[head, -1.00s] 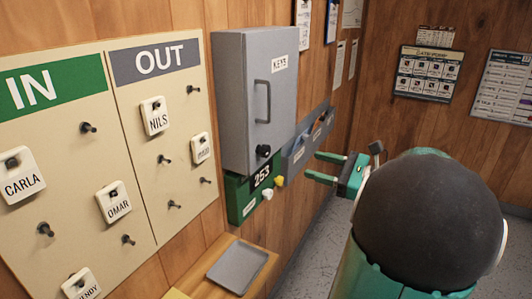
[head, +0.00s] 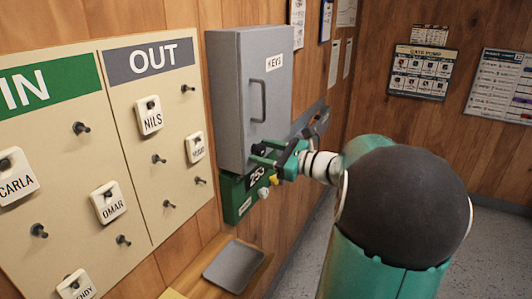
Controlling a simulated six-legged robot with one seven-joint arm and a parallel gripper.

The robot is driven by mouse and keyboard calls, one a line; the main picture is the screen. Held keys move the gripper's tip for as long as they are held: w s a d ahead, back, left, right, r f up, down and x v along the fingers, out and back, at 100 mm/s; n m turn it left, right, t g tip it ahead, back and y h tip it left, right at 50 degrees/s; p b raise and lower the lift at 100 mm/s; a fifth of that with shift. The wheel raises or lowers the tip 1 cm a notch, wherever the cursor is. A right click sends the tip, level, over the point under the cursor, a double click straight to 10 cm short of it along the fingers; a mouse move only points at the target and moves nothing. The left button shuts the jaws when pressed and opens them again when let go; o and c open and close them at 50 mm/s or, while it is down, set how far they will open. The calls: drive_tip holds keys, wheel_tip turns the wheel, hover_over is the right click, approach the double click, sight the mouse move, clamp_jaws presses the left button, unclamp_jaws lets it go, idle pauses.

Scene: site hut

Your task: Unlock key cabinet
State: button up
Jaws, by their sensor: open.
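The grey key cabinet (head: 232,100) hangs on the wood wall, its door shut, with a vertical handle (head: 258,101) and a "KEYS" label (head: 274,63). My gripper (head: 266,153) is open at the lower right of the cabinet door, its green fingers around or just in front of the black knob (head: 259,149), which is mostly hidden by them. I cannot tell whether the fingers touch the knob.
An IN/OUT board (head: 135,190) with name tags on pegs hangs at left. Posters hang on the right wall.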

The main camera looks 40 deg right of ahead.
drive_tip(key=c, duration=1)
drive_tip(key=shift+n, duration=0.3)
drive_tip(key=n, duration=0.8)
drive_tip(key=shift+d+n, duration=0.1)
drive_tip(key=shift+n, duration=0.3)
drive_tip(key=n, duration=0.4)
drive_tip(key=shift+r, duration=0.1)
drive_tip(key=shift+r+n, duration=0.1)
drive_tip(key=shift+n, duration=2.1)
